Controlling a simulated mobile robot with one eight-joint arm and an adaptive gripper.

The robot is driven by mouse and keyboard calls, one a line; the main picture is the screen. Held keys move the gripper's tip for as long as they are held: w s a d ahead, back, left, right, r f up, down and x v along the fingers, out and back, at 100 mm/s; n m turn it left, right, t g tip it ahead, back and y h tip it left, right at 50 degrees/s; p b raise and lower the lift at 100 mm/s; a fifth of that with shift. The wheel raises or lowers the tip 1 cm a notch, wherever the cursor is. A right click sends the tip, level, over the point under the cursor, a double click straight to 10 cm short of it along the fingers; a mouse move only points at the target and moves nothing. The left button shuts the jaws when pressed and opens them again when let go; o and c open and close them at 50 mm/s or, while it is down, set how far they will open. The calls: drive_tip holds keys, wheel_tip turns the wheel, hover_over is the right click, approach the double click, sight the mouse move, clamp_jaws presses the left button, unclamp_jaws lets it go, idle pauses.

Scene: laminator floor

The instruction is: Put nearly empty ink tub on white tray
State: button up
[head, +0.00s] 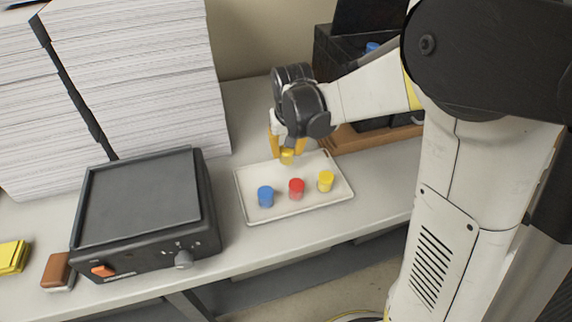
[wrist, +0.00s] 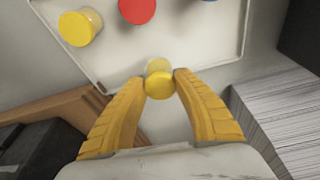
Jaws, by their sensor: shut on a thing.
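My gripper (head: 287,148) has yellow fingers closed on a small tub with a yellow lid (head: 287,157). In the wrist view the fingertips (wrist: 159,82) pinch this tub (wrist: 158,84), whose side wall looks pale and see-through. The white tray (head: 248,184) lies on the bench below, and the held tub is at its far edge. Whether the tub touches the tray is not clear. On the tray stand a blue tub (head: 265,197), a red tub (head: 296,189) and another yellow-lidded tub (head: 326,181). The ink levels inside are too small to tell.
A black laminator (head: 140,215) stands left of the tray, with tall paper stacks (head: 130,80) behind it. A brown wooden tray (head: 360,138) with dark boxes is at the back right. A brown block (head: 58,268) and yellow pads (head: 12,256) lie at the front left.

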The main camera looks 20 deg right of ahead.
sight(286, 161)
wheel_tip(286, 161, down, 4)
drive_tip(key=shift+a+f+b, duration=0.1)
drive_tip(key=shift+f+b, duration=0.05)
drive_tip(key=shift+b, duration=0.85)
drive_tip(key=o, duration=1.1)
drive_tip(key=p+v, duration=0.4)
drive_tip(key=v, duration=0.7)
drive_tip(key=s+r+t, duration=0.1)
drive_tip(key=s+r, duration=0.1)
drive_tip(key=s, duration=0.4)
drive_tip(key=s+r+t, duration=0.2)
drive_tip(key=s, duration=0.4)
drive_tip(key=s+r+n+t, duration=0.1)
drive_tip(key=s+r, duration=0.1)
drive_tip(key=s, duration=0.3)
drive_tip(key=shift+s, duration=0.4)
